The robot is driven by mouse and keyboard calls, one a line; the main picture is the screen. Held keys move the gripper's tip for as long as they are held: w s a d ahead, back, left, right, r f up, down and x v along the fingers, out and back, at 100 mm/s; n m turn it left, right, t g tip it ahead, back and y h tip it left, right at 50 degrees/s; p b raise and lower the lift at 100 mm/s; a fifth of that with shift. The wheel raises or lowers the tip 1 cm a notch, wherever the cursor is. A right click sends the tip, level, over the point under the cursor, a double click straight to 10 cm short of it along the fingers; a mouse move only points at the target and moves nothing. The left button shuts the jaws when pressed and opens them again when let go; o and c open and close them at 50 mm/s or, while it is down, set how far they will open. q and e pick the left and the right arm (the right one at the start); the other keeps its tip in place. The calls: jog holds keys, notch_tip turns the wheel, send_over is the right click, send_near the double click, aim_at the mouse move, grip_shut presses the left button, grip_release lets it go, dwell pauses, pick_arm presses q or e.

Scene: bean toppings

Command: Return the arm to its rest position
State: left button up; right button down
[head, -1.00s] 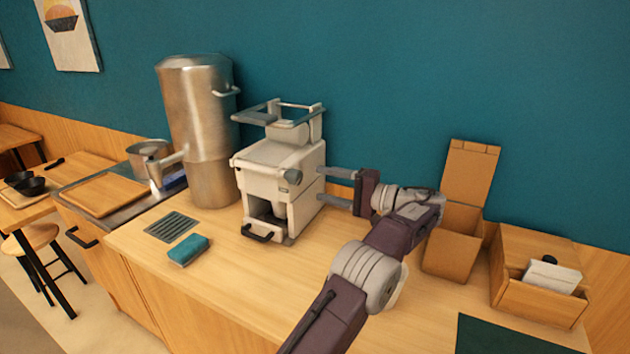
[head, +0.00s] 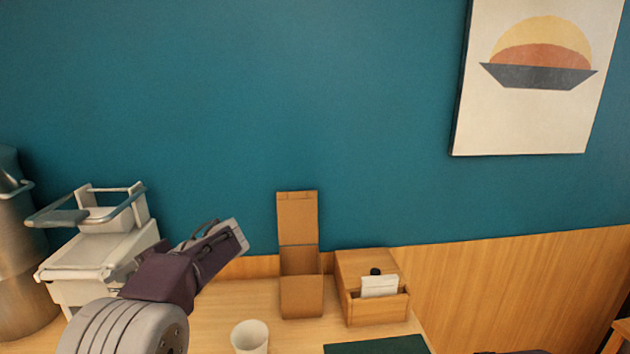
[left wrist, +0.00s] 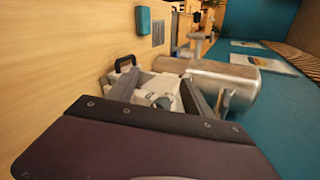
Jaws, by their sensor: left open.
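My left arm comes in at the lower left of the head view, in front of the white machine. Behind the fingers is the white machine (left wrist: 165,88), at a distance I cannot judge. The machine also stands at the left in the head view (head: 95,255), partly hidden by my arm.
A white cup (head: 250,337) stands on the counter, right of my arm. An open cardboard box (head: 301,297) and a wooden box (head: 375,310) with white cards stand behind it. A steel urn (head: 22,270) is at the far left. A blue sponge (left wrist: 143,20) lies on the counter.

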pick_arm(q)
jog(key=s+d+f+n+t+h+p, duration=0.1)
jog(key=s+d+f+h, duration=0.5)
jog(key=d+f, duration=0.4)
jog(key=s+d+f+h+p, duration=0.1)
jog(key=s+d+f+h, duration=0.5)
jog(key=s+d+f, duration=0.3)
notch_tip(320, 180, down, 3)
jog(key=shift+s+d+r+n+t, duration=0.15)
jog(key=shift+d+r+n+t, duration=0.05)
jog(key=shift+d+n+t, duration=0.2)
pick_arm(e)
notch_tip(320, 180, up, 3)
jog(key=shift+w+f, duration=0.1)
